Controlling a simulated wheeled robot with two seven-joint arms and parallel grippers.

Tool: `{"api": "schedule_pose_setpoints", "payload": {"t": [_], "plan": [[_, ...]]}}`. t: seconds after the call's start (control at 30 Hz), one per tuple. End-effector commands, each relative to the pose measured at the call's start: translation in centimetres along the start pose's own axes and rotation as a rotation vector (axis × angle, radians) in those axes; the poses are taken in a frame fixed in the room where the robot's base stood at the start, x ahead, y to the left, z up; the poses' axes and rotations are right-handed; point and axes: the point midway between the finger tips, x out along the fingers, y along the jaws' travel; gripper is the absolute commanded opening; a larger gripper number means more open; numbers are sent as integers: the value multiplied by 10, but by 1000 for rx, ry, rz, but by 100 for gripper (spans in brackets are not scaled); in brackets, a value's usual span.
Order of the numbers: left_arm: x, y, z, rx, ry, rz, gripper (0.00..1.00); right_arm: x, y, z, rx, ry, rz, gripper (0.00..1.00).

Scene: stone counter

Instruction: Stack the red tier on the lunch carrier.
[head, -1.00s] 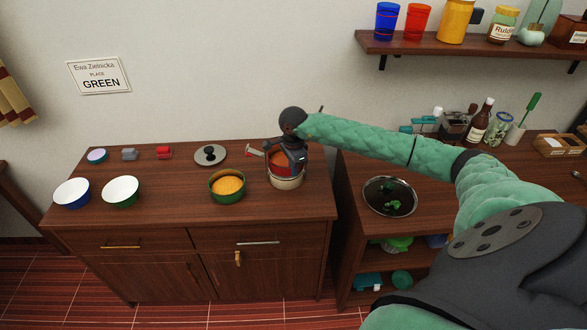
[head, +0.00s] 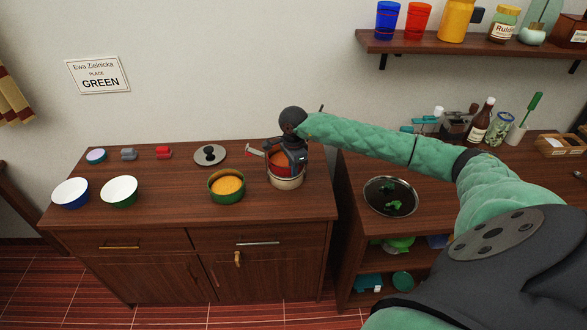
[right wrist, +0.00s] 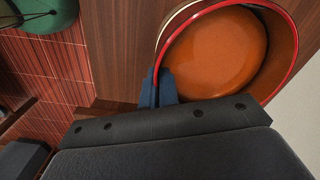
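The red tier (head: 279,158), with an orange inside, sits at the cream base (head: 286,183) of the lunch carrier, at the right end of the left cabinet top. In the right wrist view the red-rimmed tier (right wrist: 222,52) fills the upper right, a pale rim showing just beside it. My right gripper (head: 297,160) is low over the carrier. Its two blue-grey fingertips (right wrist: 160,88) are close together at the tier's rim, seemingly pinching its wall. The gripper partly hides the tier and the carrier, so full seating cannot be told. My left gripper is out of view.
A green bowl with yellow food (head: 227,186) stands left of the carrier. A dark-knobbed lid (head: 210,154) lies behind it. A blue bowl (head: 71,193) and another green bowl (head: 120,191) stand at left. A wall sign (head: 98,75) reads "PLACE GREEN". A gap separates the two cabinets.

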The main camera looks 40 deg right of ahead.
Motion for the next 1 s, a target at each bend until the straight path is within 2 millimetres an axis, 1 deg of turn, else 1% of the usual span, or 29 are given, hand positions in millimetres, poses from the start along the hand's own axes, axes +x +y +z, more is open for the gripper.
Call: {"api": "schedule_pose_setpoints", "payload": {"t": [0.57,0.6,0.63,0.87,1.0], "plan": [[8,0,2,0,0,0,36,9,0,0,0,0,-1,0],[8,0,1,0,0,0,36,8,0,0,0,0,-1,8],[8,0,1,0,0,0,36,8,0,0,0,0,-1,11],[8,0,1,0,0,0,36,9,0,0,0,0,0,11],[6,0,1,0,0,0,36,4,0,0,0,0,0,11]]}}
